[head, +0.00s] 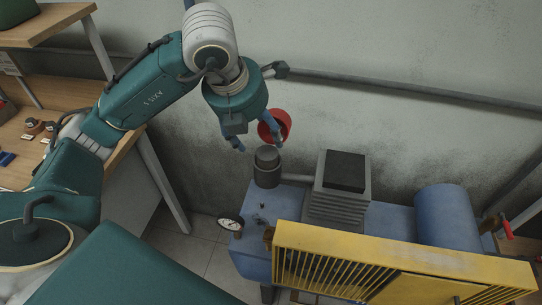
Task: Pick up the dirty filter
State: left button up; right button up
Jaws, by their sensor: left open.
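A dark grey cylinder (267,170) stands upright at the left end of the blue machine (255,252); it appears to be the dirty filter, though I see no clear dirt on it. My left gripper (260,146) comes down from above with its blue fingers spread and empty. Its fingertips are just above the cylinder's top, one toward each side; I cannot tell whether they touch it. A red round cup-like part (275,124) shows behind the right finger, partly hidden by it. My right gripper is not in view.
A ribbed grey block (340,195) stands right of the cylinder, with a yellow slatted guard (390,265) in front. A gauge (230,224) sits at the machine's left end. A pipe (400,90) runs along the wall. A wooden bench (125,140) is at left.

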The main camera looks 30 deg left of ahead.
aim_at(267, 152)
pick_arm(q)
notch_tip(267, 152, down, 2)
jog(key=shift+w+f, duration=0.15)
jog(key=shift+f, duration=0.05)
jog(key=shift+w+d+f+p, duration=0.1)
jog(key=shift+w+f+p, duration=0.05)
jog(key=shift+f+p, duration=0.25)
jog(key=x, duration=0.1)
jog(key=p+x, duration=0.1)
jog(key=x, duration=0.1)
jog(key=shift+d+f, duration=0.25)
jog(key=shift+f, duration=0.05)
jog(key=shift+w+f+p, duration=0.25)
jog(key=shift+f+p, duration=0.05)
jog(key=shift+f, duration=0.15)
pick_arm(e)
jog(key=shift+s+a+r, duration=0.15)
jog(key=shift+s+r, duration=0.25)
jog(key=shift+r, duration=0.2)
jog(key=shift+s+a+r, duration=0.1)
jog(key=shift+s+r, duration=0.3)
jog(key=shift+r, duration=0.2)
pick_arm(q)
jog(key=c, duration=1.5)
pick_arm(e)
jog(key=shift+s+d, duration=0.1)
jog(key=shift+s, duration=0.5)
